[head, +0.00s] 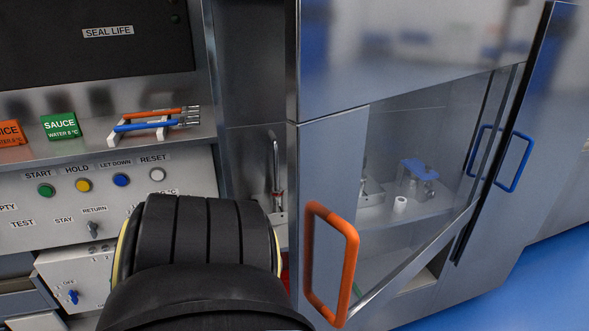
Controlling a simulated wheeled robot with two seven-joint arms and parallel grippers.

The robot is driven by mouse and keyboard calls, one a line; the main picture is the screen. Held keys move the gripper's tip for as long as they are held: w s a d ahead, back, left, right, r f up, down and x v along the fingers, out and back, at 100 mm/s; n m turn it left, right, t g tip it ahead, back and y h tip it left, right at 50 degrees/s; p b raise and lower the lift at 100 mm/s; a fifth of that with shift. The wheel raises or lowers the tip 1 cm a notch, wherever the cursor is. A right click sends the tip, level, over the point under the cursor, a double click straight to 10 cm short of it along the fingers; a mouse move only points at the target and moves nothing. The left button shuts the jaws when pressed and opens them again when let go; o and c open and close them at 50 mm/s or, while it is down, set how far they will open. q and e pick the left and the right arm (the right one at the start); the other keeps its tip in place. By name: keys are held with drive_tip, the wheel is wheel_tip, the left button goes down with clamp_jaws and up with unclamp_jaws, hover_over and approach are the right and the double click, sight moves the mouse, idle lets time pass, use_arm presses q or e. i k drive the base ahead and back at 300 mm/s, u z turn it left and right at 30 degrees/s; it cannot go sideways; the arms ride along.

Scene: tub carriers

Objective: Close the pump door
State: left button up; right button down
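A steel cabinet stands at the centre and right of the head view. Its lower front has a large window or opening, through which a blue-topped fitting (418,170) and a small white cylinder (399,205) show on a shelf. An orange loop handle (332,262) stands at the lower left of this front. A tall, narrow steel door or panel (519,110) with a blue loop handle (515,162) stands at the right, seen at a steep angle. I cannot tell which is the pump door, or how far it is open. Neither gripper is in view; a black ribbed part of my arm fills the lower middle.
At the left, a control panel (110,215) has several coloured buttons. Above it, a shelf bears a rack with blue and orange tools (150,120) and a green SAUCE sign (59,126). A slim metal tap (275,165) stands in a recess. Blue floor (545,285) is clear at the right.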

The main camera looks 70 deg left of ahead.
sight(342, 57)
drive_tip(key=k, duration=0.85)
drive_tip(key=u, duration=0.45)
drive_tip(key=i, duration=0.75)
drive_tip(key=u, duration=0.8)
